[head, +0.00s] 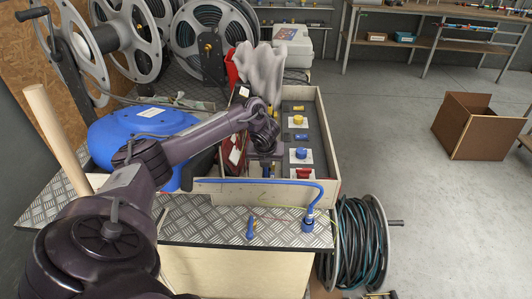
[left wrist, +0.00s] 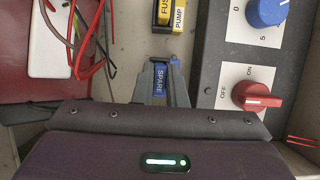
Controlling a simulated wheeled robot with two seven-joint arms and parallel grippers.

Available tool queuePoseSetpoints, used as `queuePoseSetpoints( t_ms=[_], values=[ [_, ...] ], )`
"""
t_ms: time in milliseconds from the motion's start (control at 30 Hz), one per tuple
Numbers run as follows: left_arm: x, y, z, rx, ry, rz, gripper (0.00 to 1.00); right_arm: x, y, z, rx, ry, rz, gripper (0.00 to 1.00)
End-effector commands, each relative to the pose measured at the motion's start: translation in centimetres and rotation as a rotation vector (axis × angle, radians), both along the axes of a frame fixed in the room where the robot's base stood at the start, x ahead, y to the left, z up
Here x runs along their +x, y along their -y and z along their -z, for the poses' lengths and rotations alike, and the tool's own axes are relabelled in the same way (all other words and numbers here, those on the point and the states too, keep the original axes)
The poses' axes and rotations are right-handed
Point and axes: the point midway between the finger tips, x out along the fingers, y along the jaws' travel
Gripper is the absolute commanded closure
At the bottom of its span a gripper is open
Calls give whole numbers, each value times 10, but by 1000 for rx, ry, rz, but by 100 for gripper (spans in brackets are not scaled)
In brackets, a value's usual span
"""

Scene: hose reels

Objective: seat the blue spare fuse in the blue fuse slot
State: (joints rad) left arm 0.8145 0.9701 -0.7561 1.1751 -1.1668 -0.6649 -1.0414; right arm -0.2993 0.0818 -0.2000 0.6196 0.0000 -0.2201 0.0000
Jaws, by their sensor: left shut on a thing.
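The blue spare fuse (left wrist: 160,80), labelled SPARE, is between the fingers of my left gripper (left wrist: 162,88) in the left wrist view. The gripper is shut on it. In the head view my left gripper (head: 266,172) reaches down into the open wooden box (head: 330,120), left of the control panel (head: 313,125), and mostly covers the fuse. My right gripper is not in view.
The panel carries a blue knob (left wrist: 266,11) and a red switch (left wrist: 256,97), right of the gripper. A white device (left wrist: 52,38) and red leads lie left. A blue hose (head: 270,182) crosses the box's front. A grey crumpled sheet (head: 262,70) stands behind.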

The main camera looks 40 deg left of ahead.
Motion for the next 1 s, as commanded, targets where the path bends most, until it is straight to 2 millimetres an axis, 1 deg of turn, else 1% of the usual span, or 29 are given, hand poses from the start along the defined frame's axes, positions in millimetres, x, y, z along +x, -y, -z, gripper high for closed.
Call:
queuePoseSetpoints(
  t_ms=[33, 100, 167, 433, 567, 600, 733, 1000],
  values=[
    [-1, 1, 10, -1, -4, -1, 100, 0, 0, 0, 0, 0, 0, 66],
    [-1, 1, 18, -1, -3, 1, 100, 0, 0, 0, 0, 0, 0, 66],
    [0, 0, 22, -1, -2, 1, 100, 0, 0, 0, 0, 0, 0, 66],
    [0, 0, 24, 0, -1, 1, 100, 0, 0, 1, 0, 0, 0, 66],
    [0, 0, 28, 0, -1, 1, 100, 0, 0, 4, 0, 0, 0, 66],
    [0, 0, 27, -1, -1, 0, 84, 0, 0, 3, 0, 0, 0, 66],
    [0, 0, 26, -1, -1, 0, 67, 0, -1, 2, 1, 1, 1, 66],
    [0, 0, 25, -1, -1, 0, 67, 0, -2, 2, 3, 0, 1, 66]
  ],
)
